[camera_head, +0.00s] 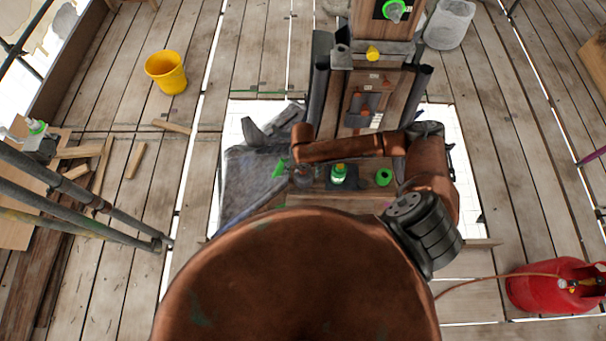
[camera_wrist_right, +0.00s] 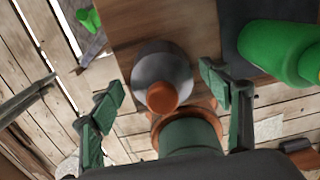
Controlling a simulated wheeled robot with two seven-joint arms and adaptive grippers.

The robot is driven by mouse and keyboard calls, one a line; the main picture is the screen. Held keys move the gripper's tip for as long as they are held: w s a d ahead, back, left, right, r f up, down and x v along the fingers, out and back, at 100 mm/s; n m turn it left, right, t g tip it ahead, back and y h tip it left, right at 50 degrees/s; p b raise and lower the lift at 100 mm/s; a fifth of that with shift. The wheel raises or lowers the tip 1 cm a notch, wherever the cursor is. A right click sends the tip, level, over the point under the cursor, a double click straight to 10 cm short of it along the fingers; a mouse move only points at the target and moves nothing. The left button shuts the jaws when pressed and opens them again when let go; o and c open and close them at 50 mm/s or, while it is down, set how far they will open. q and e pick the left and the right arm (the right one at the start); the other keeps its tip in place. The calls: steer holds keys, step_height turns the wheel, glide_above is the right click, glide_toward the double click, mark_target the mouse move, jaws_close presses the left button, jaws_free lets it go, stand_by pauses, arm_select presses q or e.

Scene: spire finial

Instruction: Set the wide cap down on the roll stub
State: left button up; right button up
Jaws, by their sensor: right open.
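A grey rounded piece with a copper-coloured knob, which looks like the wide cap (camera_wrist_right: 163,62), stands by the edge of a wooden board in the right wrist view. In the head view it seems to be the small dark piece (camera_head: 303,180) at the board's left end. My right gripper (camera_wrist_right: 160,94) is open, its green-padded fingers on either side of this piece with gaps visible. In the head view my copper arm mostly hides this gripper. I cannot pick out the roll stub with certainty. My left gripper is not in view.
A green-topped piece (camera_head: 339,176) stands close right of the grey piece, and a green ring (camera_head: 384,177) lies farther right. A wooden post (camera_head: 375,90) rises behind. A grey sheet-covered slope (camera_head: 252,175) lies left.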

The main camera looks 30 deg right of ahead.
step_height(320, 180, up, 10)
steer(key=shift+r+b, duration=0.15)
steer(key=shift+b, duration=0.15)
stand_by(0.5)
